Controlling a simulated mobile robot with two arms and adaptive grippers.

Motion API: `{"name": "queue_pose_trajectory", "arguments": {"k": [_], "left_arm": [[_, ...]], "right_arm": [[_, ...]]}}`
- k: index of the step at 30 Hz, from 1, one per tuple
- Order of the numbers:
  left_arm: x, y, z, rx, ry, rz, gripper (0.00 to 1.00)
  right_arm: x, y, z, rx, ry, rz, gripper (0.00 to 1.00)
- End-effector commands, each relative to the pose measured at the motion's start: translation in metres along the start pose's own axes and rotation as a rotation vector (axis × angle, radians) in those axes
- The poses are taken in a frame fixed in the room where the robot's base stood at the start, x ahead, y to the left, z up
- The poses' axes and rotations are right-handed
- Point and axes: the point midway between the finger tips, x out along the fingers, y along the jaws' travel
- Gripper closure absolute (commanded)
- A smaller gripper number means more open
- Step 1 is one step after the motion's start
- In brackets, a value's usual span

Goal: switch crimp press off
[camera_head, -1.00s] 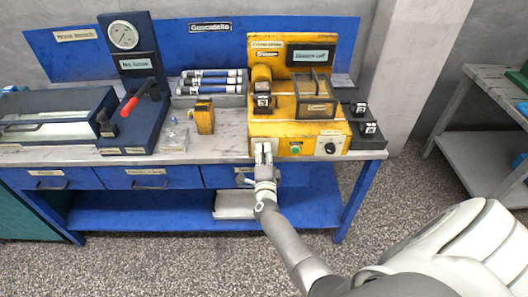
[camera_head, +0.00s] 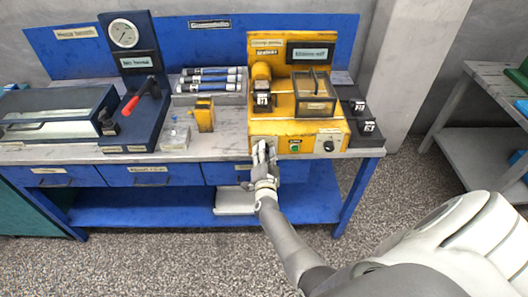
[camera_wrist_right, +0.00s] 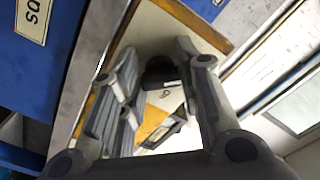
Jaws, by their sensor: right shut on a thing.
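The crimp press is taken to be the yellow machine (camera_head: 298,128) at the right end of the bench. Its front carries a green button (camera_head: 295,148) and a black rotary knob (camera_head: 328,146) on a pale plate. My right gripper (camera_head: 264,148) is at the left part of this front and hides what is behind it. In the right wrist view, my right gripper's fingers (camera_wrist_right: 155,62) are around a dark knob (camera_wrist_right: 160,72) on a cream plate with a marking. The gripper is shut on this knob. My left gripper is not in view.
A clear-lidded box (camera_head: 315,97) and a black-and-white labelled block (camera_head: 263,102) sit on the machine. A small yellow block (camera_head: 204,115) and a blue gauge stand (camera_head: 131,80) with a red lever (camera_head: 130,106) stand to the left. Blue drawers (camera_head: 150,175) lie below the bench top.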

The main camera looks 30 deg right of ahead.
Motion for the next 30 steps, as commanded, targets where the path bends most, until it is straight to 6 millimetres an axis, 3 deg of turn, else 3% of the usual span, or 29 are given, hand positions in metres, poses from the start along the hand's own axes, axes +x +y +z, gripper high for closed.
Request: {"name": "queue_pose_trajectory", "arguments": {"k": [15,16,20,30], "left_arm": [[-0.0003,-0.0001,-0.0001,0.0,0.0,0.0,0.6],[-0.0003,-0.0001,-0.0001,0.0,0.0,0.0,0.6],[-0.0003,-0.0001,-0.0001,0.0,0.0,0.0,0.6],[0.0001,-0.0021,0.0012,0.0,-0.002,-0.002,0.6]], "right_arm": [[-0.001,0.0013,0.0018,-0.019,-0.004,0.002,0.92],[-0.001,0.0013,0.0017,-0.02,-0.004,0.002,0.65],[-0.0008,0.0011,0.0014,-0.018,-0.003,0.002,0.48],[-0.0001,0.0005,0.0004,-0.01,-0.001,0.0,0.46]]}}
